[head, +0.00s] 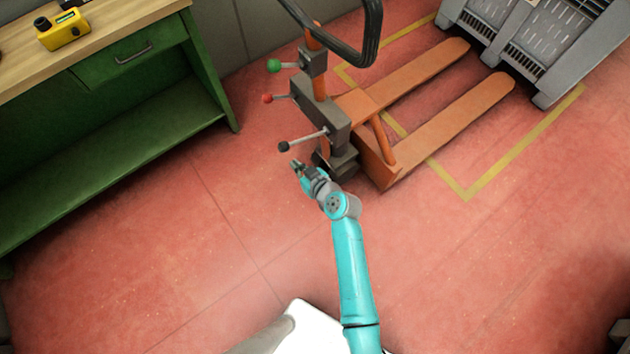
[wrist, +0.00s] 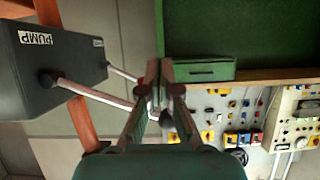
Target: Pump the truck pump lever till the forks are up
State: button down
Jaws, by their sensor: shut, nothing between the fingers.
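The orange pallet truck has a grey lever box (head: 325,119) on its column. Its black-knobbed lever (head: 284,146) sticks out to the left and slightly down. In the wrist view the box (wrist: 45,70) bears a "PUMP" label, and the lever rod (wrist: 95,97) runs from it toward my fingers, which partly hide its far end. My gripper (head: 295,163) is shut and empty, just below the black knob in the head view; it also shows in the wrist view (wrist: 160,72). I cannot tell whether it touches the lever. The forks (head: 455,118) look low, close to the floor.
Levers with a green knob (head: 274,66) and a red knob (head: 267,98) sit higher on the column, below the black handle loop (head: 368,40). A green workbench (head: 160,55) stands left. Grey crates (head: 560,50) stand at the fork ends. Red floor at front left is clear.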

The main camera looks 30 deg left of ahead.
jog(key=v, duration=0.9)
jog(key=shift+d, duration=0.2)
jog(key=shift+w, duration=0.15)
dwell(0.3)
